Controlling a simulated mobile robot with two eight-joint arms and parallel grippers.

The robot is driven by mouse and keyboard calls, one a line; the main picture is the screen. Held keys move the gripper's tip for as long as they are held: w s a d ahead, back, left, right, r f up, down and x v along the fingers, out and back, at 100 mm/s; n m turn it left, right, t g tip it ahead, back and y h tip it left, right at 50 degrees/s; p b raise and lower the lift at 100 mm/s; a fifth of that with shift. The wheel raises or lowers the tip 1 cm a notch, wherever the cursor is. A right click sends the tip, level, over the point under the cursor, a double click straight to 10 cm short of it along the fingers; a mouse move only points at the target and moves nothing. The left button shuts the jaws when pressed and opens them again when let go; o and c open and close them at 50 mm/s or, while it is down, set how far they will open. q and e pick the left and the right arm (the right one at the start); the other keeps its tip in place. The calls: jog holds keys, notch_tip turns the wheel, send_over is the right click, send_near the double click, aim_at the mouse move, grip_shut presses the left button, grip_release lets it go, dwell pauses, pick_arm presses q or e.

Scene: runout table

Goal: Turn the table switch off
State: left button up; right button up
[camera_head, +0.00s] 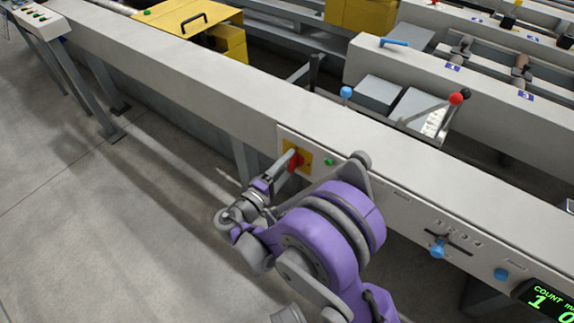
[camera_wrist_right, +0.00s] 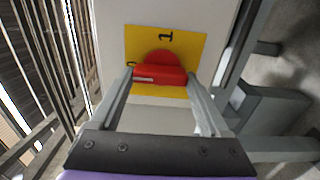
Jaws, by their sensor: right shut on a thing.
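The table switch is a red rotary handle (camera_head: 295,160) on a yellow plate (camera_head: 304,150) on the side of the near table's beam. In the right wrist view the red handle (camera_wrist_right: 160,72) lies crosswise, with a pale line on its left part. On the yellow plate (camera_wrist_right: 192,48), a "1" shows at the top and a partly covered mark shows at the left. My right gripper (camera_wrist_right: 161,77) is shut on the handle, one finger at each end of its bar; it also shows in the head view (camera_head: 290,162). My left gripper is not in view.
A green button (camera_head: 329,162) sits right of the switch. Further right are a blue slider knob (camera_head: 438,250), a blue button (camera_head: 501,274) and a green-digit count display (camera_head: 545,298). Levers with blue (camera_head: 347,92) and red (camera_head: 456,99) knobs stand behind the beam. Floor at left is clear.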

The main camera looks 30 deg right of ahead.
jog(key=o, duration=1.2)
jog(key=p+v, duration=0.1)
jog(key=v, duration=1)
jog(key=shift+d, duration=0.1)
